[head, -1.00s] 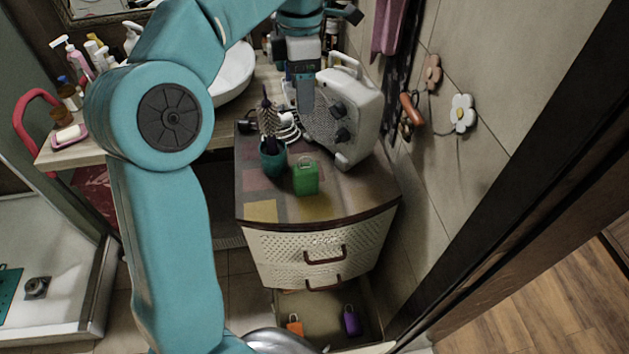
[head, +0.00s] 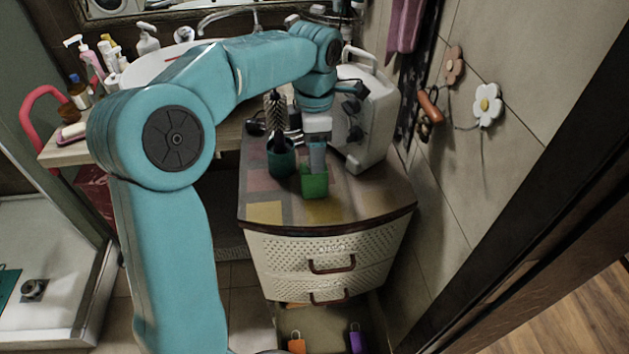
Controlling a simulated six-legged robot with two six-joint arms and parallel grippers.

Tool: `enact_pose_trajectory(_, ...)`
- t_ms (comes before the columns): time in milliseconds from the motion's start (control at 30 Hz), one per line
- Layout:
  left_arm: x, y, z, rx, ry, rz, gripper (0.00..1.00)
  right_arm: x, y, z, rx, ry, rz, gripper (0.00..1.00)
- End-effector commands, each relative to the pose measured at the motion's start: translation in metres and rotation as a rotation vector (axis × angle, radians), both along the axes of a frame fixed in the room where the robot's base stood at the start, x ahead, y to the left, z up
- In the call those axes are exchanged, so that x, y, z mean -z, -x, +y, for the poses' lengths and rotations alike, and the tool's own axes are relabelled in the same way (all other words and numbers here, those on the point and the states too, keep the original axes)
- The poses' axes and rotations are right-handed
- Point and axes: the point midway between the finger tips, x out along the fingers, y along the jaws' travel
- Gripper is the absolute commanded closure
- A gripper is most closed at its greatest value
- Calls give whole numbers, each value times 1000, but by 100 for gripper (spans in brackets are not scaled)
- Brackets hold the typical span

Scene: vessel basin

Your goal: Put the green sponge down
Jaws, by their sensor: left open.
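The green sponge (head: 314,187) stands upright on the patterned top of the small cabinet (head: 345,205), near its front edge. My left gripper (head: 316,165) points down right at the sponge's top, with its fingers overlapping the upper part in the head view. Its jaws are open. The fingers hide the sponge's top, and I cannot tell whether they touch it. My right gripper is not in view.
A teal cup (head: 281,160) with a brush stands close left of the sponge. A white appliance (head: 372,115) stands behind right. The cabinet top is clear in front and right of the sponge.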

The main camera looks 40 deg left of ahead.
Motion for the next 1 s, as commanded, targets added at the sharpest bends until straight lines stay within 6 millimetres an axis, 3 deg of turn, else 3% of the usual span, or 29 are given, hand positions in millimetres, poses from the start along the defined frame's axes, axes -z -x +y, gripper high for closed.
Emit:
enact_pose_trajectory(400, 51, 2, -1, -1, 2, 3, 32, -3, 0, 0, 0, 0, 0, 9)
enact_pose_trajectory(667, 55, 2, -1, -1, 1, 0, 32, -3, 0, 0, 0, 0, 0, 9)
enact_pose_trajectory(833, 55, 2, -1, 0, 1, 0, 84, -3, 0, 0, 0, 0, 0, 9)
enact_pose_trajectory(1000, 55, 2, -1, 0, 1, 0, 87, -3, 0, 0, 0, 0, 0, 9)
